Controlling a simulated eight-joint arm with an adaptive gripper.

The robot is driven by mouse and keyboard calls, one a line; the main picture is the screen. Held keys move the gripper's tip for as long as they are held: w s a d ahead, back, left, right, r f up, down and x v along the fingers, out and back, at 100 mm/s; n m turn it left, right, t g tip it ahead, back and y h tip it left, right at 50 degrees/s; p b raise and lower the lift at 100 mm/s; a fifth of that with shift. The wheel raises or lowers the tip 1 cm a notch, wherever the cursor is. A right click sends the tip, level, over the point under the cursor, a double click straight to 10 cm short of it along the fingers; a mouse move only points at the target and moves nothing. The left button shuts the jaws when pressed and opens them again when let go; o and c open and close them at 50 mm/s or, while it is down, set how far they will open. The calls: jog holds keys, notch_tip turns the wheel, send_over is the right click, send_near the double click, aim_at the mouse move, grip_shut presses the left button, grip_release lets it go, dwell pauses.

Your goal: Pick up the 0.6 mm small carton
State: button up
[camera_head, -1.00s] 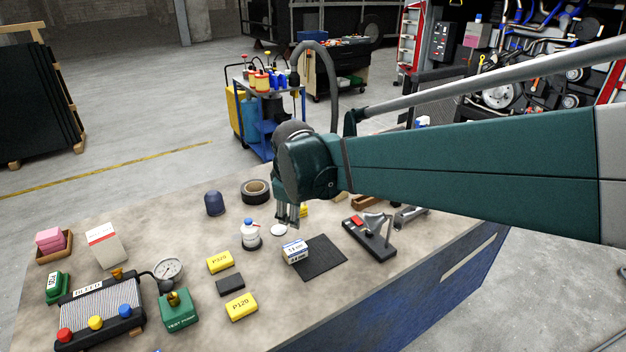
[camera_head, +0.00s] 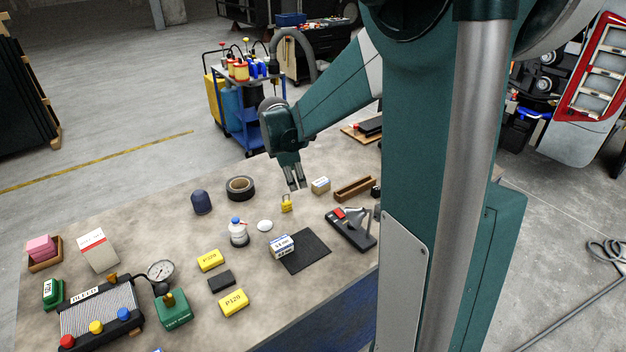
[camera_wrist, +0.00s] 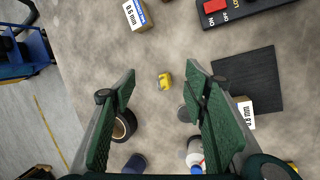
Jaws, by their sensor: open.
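The 0.6 mm small carton (camera_wrist: 138,14) is at the top edge of the wrist view, its white and blue label reading 0.6 mm, partly cut off. In the head view a small white and brown carton (camera_head: 320,185) stands on the bench just right of my gripper (camera_head: 296,186). My gripper is open and empty, pointing down above the bench. In the wrist view a yellow padlock (camera_wrist: 165,82) shows between the fingers of my gripper (camera_wrist: 160,75), and the 0.6 mm carton lies beyond the fingertips.
Another labelled carton (camera_head: 283,246) stands at the edge of a black mat (camera_head: 306,254). A switch device with a red toggle (camera_head: 351,229) and a brown tray (camera_head: 355,188) are to the right. A tape roll (camera_head: 240,188) and a dark blue cap (camera_head: 201,202) are to the left.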

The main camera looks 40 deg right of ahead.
aim_at(321, 182)
jog(key=w+d+f+n+g+p, duration=0.1)
jog(key=w+d+f+n+p, duration=0.1)
jog(key=d, duration=0.4)
jog(key=w+d+f+n+g+h+p, duration=0.1)
jog(key=w+d+f+n+p, duration=0.2)
jog(key=d, duration=0.4)
notch_tip(321, 182, down, 2)
jog(key=shift+w+f+p, duration=0.25)
jog(key=shift+w+p, duration=0.3)
jog(key=shift+w, duration=0.1)
jog(key=shift+d+f, duration=0.1)
jog(key=shift+x, duration=1.2)
jog(key=shift+f, duration=0.15)
jog(key=shift+x, duration=2.5)
jog(key=shift+c, duration=0.3)
jog(key=c, duration=1)
